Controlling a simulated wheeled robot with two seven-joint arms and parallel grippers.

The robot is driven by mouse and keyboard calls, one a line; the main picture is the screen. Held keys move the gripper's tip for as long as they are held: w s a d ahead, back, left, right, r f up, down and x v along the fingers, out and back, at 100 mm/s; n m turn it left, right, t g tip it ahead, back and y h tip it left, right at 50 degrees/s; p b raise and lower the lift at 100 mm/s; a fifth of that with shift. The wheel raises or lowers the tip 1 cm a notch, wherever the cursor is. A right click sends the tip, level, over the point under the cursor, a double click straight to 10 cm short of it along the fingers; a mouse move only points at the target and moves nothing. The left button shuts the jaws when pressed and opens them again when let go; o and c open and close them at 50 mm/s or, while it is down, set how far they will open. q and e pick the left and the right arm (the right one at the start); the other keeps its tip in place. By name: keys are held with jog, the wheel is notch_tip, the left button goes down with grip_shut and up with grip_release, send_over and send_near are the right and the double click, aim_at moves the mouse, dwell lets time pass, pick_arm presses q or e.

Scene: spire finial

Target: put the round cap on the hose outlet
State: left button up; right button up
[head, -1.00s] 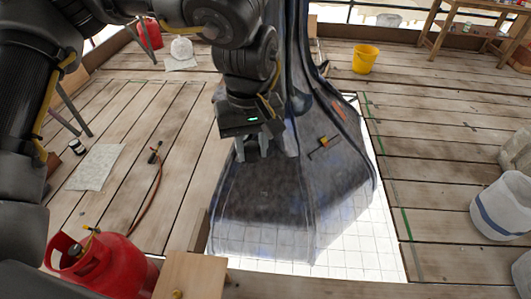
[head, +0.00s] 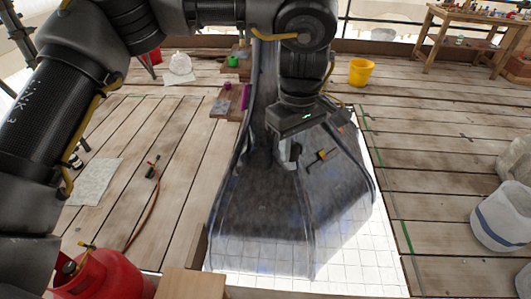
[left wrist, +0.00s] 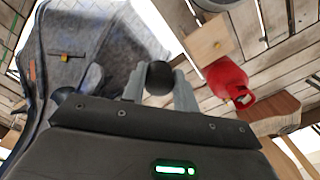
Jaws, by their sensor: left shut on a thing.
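My left gripper (head: 290,155) hangs over the dark grey spire piece, pointing down. In the left wrist view the gripper (left wrist: 158,88) is shut on a black round cap (left wrist: 159,77), held between its two grey fingers. In the head view the cap is hard to make out. The red gas cylinder (head: 100,275) stands at the lower left, with brass fittings (head: 85,247) on top. It also shows in the left wrist view (left wrist: 231,80). I cannot make out the hose outlet for certain. A reddish hose (head: 146,210) lies on the planks. My right gripper is not in view.
The spire piece (head: 262,205) lies on a white gridded sheet (head: 350,270). A wooden block (head: 190,284) is beside the cylinder. A torch handle (head: 153,167) and pale cloth (head: 95,181) lie on the left planks. A yellow bucket (head: 360,72) stands at the back.

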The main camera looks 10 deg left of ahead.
pick_arm(q)
jog(key=shift+w+d+n, duration=0.35)
jog(key=shift+w+d, duration=0.25)
jog(key=shift+d, duration=0.2)
jog(key=shift+w+d+n, duration=0.35)
jog(key=shift+w+d, duration=0.25)
jog(key=shift+d, duration=0.2)
jog(key=s+a+f, duration=0.3)
jog(key=a+f, duration=0.3)
jog(key=a, duration=0.5)
jog(key=s+a+f, duration=0.3)
jog(key=a+f, duration=0.4)
jog(key=a, duration=0.4)
jog(key=shift+s+a, duration=0.15)
jog(key=shift+s, duration=0.15)
